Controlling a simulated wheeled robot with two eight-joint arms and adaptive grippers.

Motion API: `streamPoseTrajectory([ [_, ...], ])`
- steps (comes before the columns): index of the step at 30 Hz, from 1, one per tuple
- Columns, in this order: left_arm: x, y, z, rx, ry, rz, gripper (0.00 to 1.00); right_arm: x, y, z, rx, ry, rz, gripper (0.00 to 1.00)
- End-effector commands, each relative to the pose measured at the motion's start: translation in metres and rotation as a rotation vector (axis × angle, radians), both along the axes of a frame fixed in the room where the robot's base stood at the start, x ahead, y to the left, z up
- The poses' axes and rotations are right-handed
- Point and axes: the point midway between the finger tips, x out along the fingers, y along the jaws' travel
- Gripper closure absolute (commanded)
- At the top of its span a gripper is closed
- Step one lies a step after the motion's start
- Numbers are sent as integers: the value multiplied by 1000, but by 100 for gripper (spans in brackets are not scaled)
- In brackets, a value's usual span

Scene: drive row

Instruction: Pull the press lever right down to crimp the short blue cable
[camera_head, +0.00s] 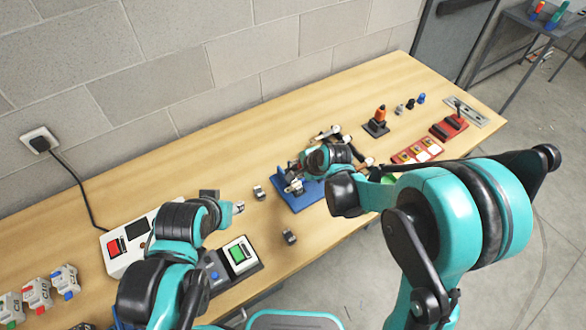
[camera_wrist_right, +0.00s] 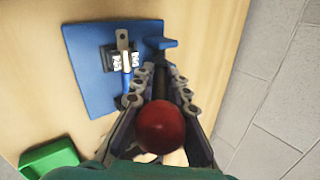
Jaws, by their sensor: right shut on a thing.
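The press stands on a blue base plate (camera_head: 297,203) in the middle of the bench; the plate (camera_wrist_right: 84,62) also shows in the right wrist view. My right gripper (camera_wrist_right: 161,88) is shut around the press lever, and its red ball knob (camera_wrist_right: 161,127) sits between the fingers, nearest the camera. The lever's shaft runs from the knob toward the press. A blue strip lies at the press by the left finger; I cannot tell if it is the short blue cable. My left gripper (camera_head: 236,208) hovers over the bench left of the press, its jaws too small to read.
A green bin (camera_wrist_right: 50,158) lies near the press. Small grey connectors (camera_head: 289,237) lie on the bench. A box with a green button (camera_head: 239,253) and a white box with a red button (camera_head: 114,247) stand at the left. A red tray (camera_head: 417,151) is at the right.

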Motion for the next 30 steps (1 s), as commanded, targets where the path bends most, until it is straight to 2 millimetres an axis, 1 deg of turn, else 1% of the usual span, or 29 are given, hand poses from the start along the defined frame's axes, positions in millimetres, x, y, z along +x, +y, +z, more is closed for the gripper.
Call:
streamPoseTrajectory([
  [1, 0, 0, -17, 0, 0, 0, 60, -4, -4, -11, 29, -38, -4, 100],
  [6, 0, 0, -52, 0, 0, 0, 60, -14, -11, -24, 123, -168, -4, 100],
  [9, 0, 0, -66, 0, 0, 0, 60, -19, -14, -29, 156, -217, -4, 100],
  [11, 0, 0, -70, 0, 0, 0, 60, -22, -16, -31, 159, -220, -4, 100],
  [18, 0, 0, -88, 0, 0, 0, 60, -32, -22, -51, 151, -212, 2, 100],
  [24, 0, 0, -101, 0, 0, 0, 60, -35, -25, -64, 149, -211, 2, 100],
  [30, 0, 0, -109, 0, 0, 0, 60, -37, -26, -71, 150, -211, 1, 100],
])
